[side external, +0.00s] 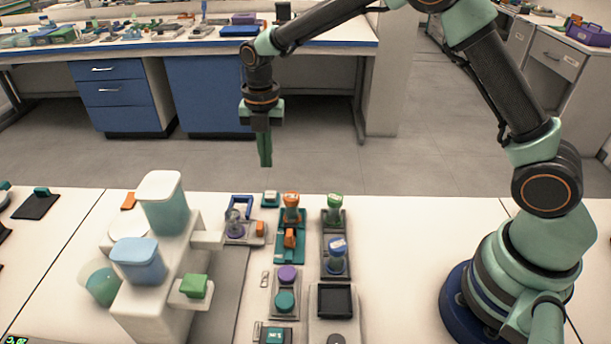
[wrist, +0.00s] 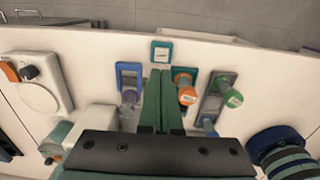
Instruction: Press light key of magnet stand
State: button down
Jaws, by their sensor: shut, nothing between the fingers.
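My gripper (side external: 265,162) is shut and empty. It points straight down, high above the far edge of the bench, and touches nothing. In the wrist view its green fingers (wrist: 160,75) lie together. A small blue frame stand (side external: 241,206) with a clear and purple piece sits below; it shows left of the fingers in the wrist view (wrist: 130,75). A teal square key-like block (side external: 271,199) is beside it, just beyond the fingertips in the wrist view (wrist: 161,53). No readable label tells which part is the magnet stand or its light key.
A white machine (side external: 150,290) with teal and blue containers stands at left. A teal stand with orange knobs (side external: 291,236) and a grey stand with green and blue knobs (side external: 335,242) are close together. A black square tray (side external: 335,301) is nearer.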

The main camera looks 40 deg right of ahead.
jog(key=shift+r, duration=2.35)
jog(key=s+d+r+m+t, duration=0.3)
jog(key=s+d+r+m, duration=0.3)
jog(key=s+r+m, duration=0.55)
jog(key=s+d+f+m+t, duration=0.1)
jog(key=s+d+m, duration=0.3)
jog(key=s+m, duration=0.4)
jog(key=m+t, duration=0.1)
jog(key=m, duration=0.6)
jog(key=shift+s+f, duration=0.25)
jog(key=shift+f, duration=0.15)
